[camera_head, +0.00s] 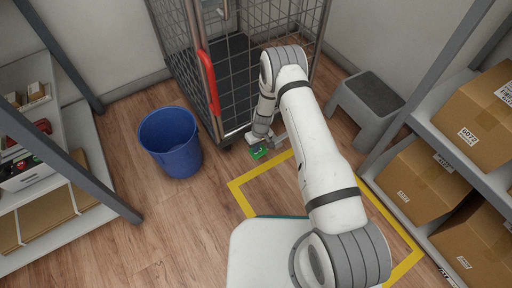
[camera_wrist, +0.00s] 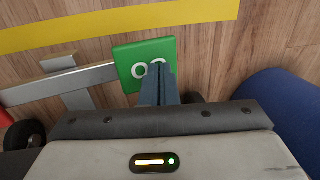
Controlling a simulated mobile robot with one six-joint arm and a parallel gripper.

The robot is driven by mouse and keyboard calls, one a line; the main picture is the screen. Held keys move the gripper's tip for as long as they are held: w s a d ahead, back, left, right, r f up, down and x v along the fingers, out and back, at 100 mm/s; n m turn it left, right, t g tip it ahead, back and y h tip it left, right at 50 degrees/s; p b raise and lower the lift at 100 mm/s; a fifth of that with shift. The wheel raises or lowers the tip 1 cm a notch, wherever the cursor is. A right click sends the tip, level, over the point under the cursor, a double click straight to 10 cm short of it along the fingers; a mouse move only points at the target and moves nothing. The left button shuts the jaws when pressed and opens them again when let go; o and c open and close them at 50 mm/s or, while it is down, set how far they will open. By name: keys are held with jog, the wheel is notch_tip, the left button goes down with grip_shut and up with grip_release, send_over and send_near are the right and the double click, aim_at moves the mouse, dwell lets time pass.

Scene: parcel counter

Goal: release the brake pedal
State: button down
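The brake pedal is a green square plate (camera_wrist: 143,62) with white lettering, partly hidden behind my fingers in the wrist view. It sits by a grey metal bar (camera_wrist: 62,84). In the head view the green pedal (camera_head: 260,153) shows low at the front of the wire roll cage (camera_head: 246,75). My gripper (camera_wrist: 158,68) has its two fingers together with nothing visible between them. The fingertips overlap the pedal's lower right part; I cannot tell whether they touch it. In the head view my gripper (camera_head: 259,141) is just above the pedal. A red part (camera_wrist: 4,117) shows at the wrist view's left edge.
A blue bin (camera_head: 171,143) stands left of the pedal. A grey step stool (camera_head: 366,107) is at the right. Shelves with cardboard boxes (camera_head: 423,180) line the right side. Yellow floor tape (camera_head: 240,197) marks an area on the wood floor. The cage has a red handle (camera_head: 209,82).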

jog(key=shift+s+a+f, duration=0.1)
jog(key=shift+f, duration=0.1)
notch_tip(320, 180, up, 14)
jog(key=s+a+p, duration=0.1)
jog(key=p, duration=0.5)
jog(key=shift+a, duration=0.35)
jog(key=shift+r, duration=0.2)
jog(key=s+d+r+m+t+p, duration=0.1)
jog(key=d+r+p, duration=0.3)
jog(key=r, duration=1)
jog(key=s+d+r+m+p, duration=0.15)
jog(key=r+p, duration=0.35)
jog(key=r, duration=1)
jog(key=s+d+r+t+p, duration=0.1)
jog(key=d+r+p, duration=0.3)
jog(key=r, duration=1)
jog(key=s+d+r+m+p, duration=0.1)
jog(key=s+d+r+p, duration=0.2)
jog(key=r, duration=0.7)
jog(key=s+d+r+m+t+h+p, duration=0.1)
jog(key=s+d+r+m+p, duration=0.1)
jog(key=s+r+p, duration=0.6)
jog(key=s+d+r+m+p, duration=0.1)
jog(key=s+d+r+p, duration=0.3)
jog(key=s+r, duration=0.6)
notch_tip(320, 180, up, 3)
jog(key=shift+s+d+f+t+h+p, duration=0.1)
jog(key=shift+s+d+t+h+p, duration=0.25)
jog(key=shift+p, duration=0.3)
